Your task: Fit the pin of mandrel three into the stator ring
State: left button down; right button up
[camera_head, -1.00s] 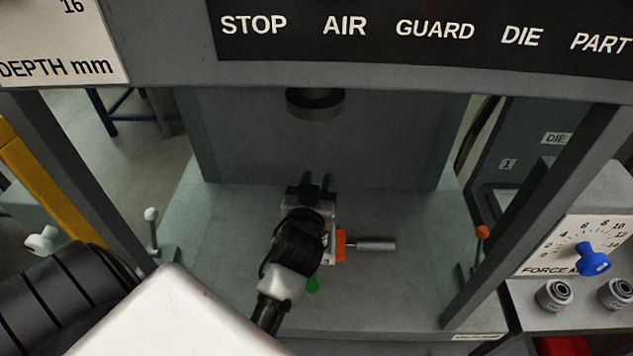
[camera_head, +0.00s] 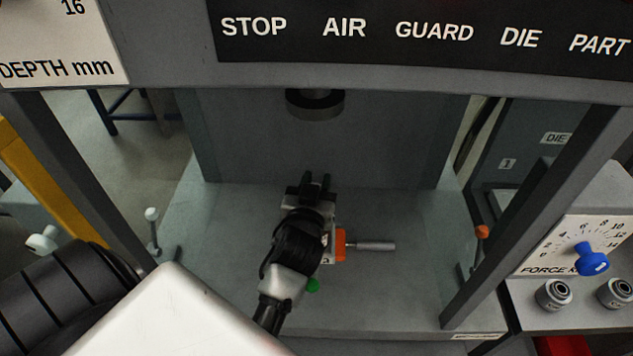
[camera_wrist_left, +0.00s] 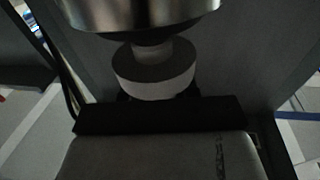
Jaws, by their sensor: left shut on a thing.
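My left gripper (camera_head: 316,184) is inside the press, over the bed and below the round ram (camera_head: 315,103). Its two dark fingers point away from me and are shut on a piece, taken as mandrel three, mostly hidden by the gripper and wrist. The left wrist view shows a pale round piece with a narrower neck (camera_wrist_left: 154,78) just beyond a black bar, under a wide shiny metal cylinder (camera_wrist_left: 140,12). I cannot tell whether the piece touches that cylinder. I cannot make out the stator ring or the pin. My right gripper is not in view.
An orange block (camera_head: 341,245) with a silver rod (camera_head: 372,246) shows right of my wrist. Press posts stand on both sides. A white-knobbed lever (camera_head: 152,214) is at left, an orange-knobbed one (camera_head: 482,232) at right. The bed right of the rod is clear.

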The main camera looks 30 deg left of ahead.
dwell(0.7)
pick_arm(q)
jog(key=shift+f+b, duration=0.8)
jog(key=shift+f, duration=0.2)
jog(key=c, duration=0.8)
grip_release()
jog(key=shift+d, duration=0.1)
jog(key=shift+o, duration=0.2)
